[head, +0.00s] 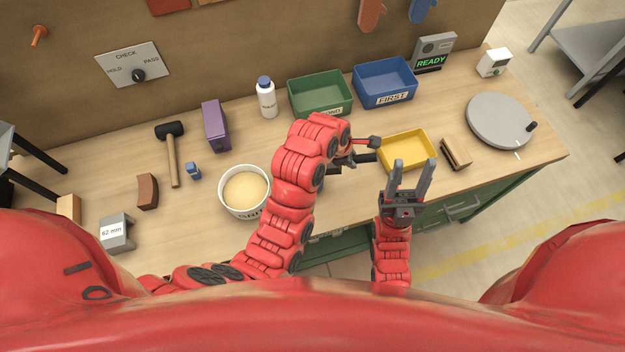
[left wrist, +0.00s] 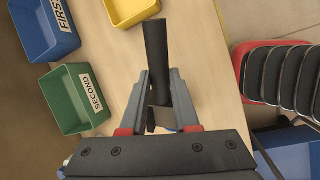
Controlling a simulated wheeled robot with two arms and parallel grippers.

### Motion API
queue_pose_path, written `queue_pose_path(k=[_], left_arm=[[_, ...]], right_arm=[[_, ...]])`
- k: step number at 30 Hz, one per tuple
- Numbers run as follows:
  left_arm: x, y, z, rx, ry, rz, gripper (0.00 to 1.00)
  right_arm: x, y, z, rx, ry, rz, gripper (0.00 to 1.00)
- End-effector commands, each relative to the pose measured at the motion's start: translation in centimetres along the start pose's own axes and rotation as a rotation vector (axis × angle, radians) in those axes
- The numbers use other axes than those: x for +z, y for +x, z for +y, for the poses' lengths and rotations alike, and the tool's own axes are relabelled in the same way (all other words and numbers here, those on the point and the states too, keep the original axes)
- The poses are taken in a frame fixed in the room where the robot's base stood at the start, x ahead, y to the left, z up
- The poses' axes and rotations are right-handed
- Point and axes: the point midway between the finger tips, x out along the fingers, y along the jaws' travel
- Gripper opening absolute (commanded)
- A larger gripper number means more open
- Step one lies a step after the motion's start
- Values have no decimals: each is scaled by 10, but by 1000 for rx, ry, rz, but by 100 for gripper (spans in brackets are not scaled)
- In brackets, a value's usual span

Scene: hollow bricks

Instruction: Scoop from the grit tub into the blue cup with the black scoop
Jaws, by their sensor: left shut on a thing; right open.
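The white grit tub (head: 231,205) stands on the workbench left of my left arm, filled with pale tan grit (head: 246,189). My left gripper (head: 350,162) is shut on a black bar-like thing, apparently the handle of the black scoop (head: 366,157). It sticks out between the fingers in the left wrist view (left wrist: 156,55); I cannot make out a bowl. It is left of the yellow tray (head: 399,166). A small blue thing (head: 194,171) left of the tub may be the blue cup; it is too small to tell.
The green bin (head: 318,112) and blue bin (head: 390,96) stand at the back, with a white bottle (head: 266,100) beside them. A mallet (head: 172,155), purple box (head: 216,126) and brown block (head: 147,191) lie left. A grey turntable (head: 492,120) is at right.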

Motion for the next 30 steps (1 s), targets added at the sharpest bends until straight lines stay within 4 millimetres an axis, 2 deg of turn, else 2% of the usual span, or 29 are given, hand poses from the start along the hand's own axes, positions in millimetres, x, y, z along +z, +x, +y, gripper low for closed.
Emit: queue_pose_path(k=[5,15,30], left_arm=[[2,4,-1,-1,9,23,0],[6,29,-8,-2,60,212,0],[8,26,-6,2,64,240,0]], right_arm=[[0,-1,0,0,0,0,50],[2,-9,0,0,0,0,50],[2,-9,0,0,0,0,50]])
